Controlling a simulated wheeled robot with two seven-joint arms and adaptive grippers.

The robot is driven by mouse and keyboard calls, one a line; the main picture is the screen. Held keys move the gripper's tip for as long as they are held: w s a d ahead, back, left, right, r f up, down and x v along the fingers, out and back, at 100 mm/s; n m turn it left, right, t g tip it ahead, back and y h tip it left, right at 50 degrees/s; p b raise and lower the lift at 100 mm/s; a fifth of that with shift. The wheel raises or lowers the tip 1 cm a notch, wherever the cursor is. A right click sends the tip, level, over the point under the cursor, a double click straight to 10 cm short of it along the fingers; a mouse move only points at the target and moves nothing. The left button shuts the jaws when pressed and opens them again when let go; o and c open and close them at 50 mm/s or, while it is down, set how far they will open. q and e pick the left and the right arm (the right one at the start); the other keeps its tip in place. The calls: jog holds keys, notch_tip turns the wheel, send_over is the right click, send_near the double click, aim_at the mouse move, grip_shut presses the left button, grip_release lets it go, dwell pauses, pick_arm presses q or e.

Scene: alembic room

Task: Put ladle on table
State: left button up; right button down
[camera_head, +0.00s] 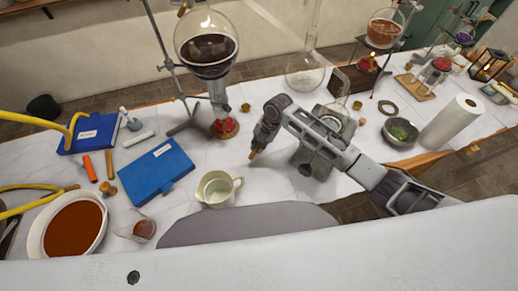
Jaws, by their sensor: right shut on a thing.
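My right gripper (260,139) hangs over the middle of the white marble-topped table (235,158), with its arm coming in from the right. It is shut on a thin brown thing (254,153), of which only a small tip shows below the fingers. I cannot tell whether this is the ladle; no ladle bowl can be made out. The tip's gap to the tabletop is also hard to judge. My left gripper is not in view.
A pale green mug (218,190) stands near the front edge, left of my right gripper. Blue books (157,172) and a bowl of red-brown powder (75,228) are at left. A flask stand (207,75) rises behind. A grey metal device (314,165) sits under my forearm.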

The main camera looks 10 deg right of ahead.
jog(key=shift+f, duration=1.9)
jog(key=c, duration=1.4)
grip_release()
jog(key=shift+f, duration=0.1)
jog(key=shift+o, duration=0.2)
jog(key=v, duration=1.2)
